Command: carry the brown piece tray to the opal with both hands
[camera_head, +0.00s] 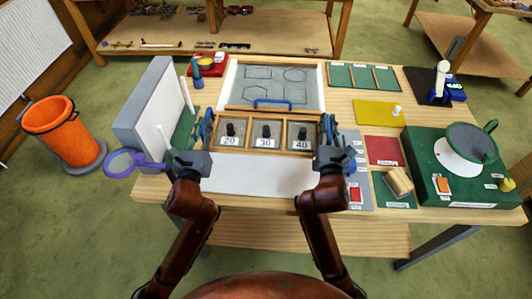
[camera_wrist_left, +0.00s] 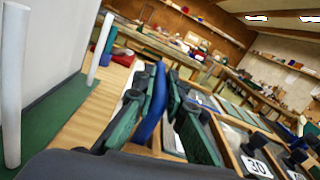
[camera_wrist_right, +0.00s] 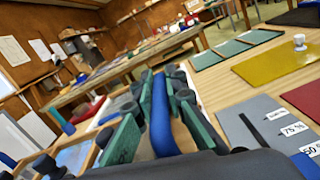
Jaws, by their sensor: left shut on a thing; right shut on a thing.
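The brown piece tray (camera_head: 265,153) is a wooden box with three compartments marked 20, 30 and 40, each with a black knobbed piece. It appears level, in front of the grey panel with drawn outlines (camera_head: 278,84). My left gripper (camera_head: 207,130) is shut on the tray's left blue handle (camera_wrist_left: 151,104). My right gripper (camera_head: 326,131) is shut on the right blue handle (camera_wrist_right: 160,116). Whether the tray touches the bench is unclear. I cannot tell which thing is the opal.
On the right are a grey card with labels (camera_head: 357,180), a red mat (camera_head: 384,151), a yellow mat (camera_head: 377,113) and a green box (camera_head: 455,185). A white sheet (camera_head: 255,178) lies in front of the tray.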

